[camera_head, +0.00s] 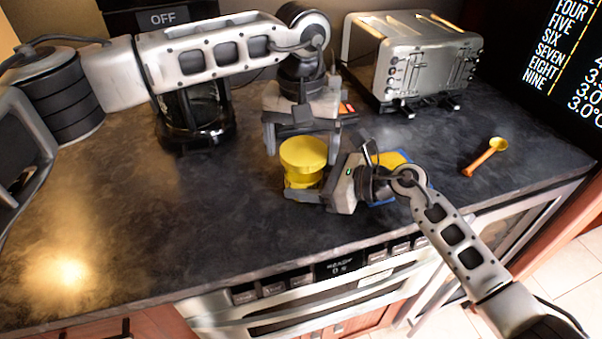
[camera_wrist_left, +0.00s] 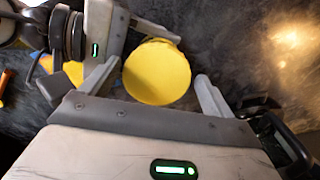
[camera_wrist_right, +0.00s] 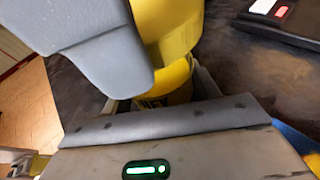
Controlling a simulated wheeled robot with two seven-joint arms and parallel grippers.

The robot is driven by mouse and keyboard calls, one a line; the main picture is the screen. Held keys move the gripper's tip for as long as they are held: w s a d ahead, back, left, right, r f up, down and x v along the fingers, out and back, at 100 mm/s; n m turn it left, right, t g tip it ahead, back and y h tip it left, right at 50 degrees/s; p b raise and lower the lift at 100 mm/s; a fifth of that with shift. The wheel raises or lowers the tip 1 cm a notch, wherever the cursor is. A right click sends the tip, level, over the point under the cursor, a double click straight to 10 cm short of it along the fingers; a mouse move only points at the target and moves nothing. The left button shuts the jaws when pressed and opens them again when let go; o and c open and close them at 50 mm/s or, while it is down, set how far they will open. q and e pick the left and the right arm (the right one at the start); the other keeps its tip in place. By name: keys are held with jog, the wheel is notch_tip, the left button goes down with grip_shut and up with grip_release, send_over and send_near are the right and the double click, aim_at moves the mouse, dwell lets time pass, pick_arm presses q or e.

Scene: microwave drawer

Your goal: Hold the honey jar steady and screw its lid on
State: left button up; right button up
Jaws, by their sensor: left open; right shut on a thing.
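The honey jar (camera_head: 300,181) stands upright on the dark counter, its lower part partly hidden by my right gripper. A wide yellow lid (camera_head: 303,150) sits at its top; how tightly it is seated cannot be told. The lid's round top also shows in the left wrist view (camera_wrist_left: 157,72). My right gripper (camera_head: 305,192) is shut on the jar low down, from the right. My left gripper (camera_head: 303,142) comes from above and behind, open, with its fingers on either side of the lid. In the left wrist view, a gap shows between the lid and the right-hand finger.
A toaster (camera_head: 420,62) stands at the back right, and a coffee maker (camera_head: 195,118) at the back left. An orange spoon-like scoop (camera_head: 486,155) lies to the right. A blue and yellow item (camera_head: 392,159) lies behind my right wrist. The counter's left side is clear.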

pick_arm(q)
jog(key=n, duration=0.7)
jog(key=shift+n, duration=0.4)
jog(key=shift+c, duration=0.3)
jog(key=shift+a, duration=0.1)
jog(key=c, duration=0.9)
jog(key=m, duration=0.3)
jog(key=shift+a+m, duration=0.1)
jog(key=shift+m, duration=0.2)
jog(key=shift+c, duration=0.2)
jog(key=m, duration=0.3)
jog(key=shift+m, duration=0.4)
jog(key=m, duration=0.6)
jog(key=shift+m, duration=0.3)
jog(key=o, duration=1)
jog(key=shift+s, duration=0.1)
jog(key=shift+d, duration=0.2)
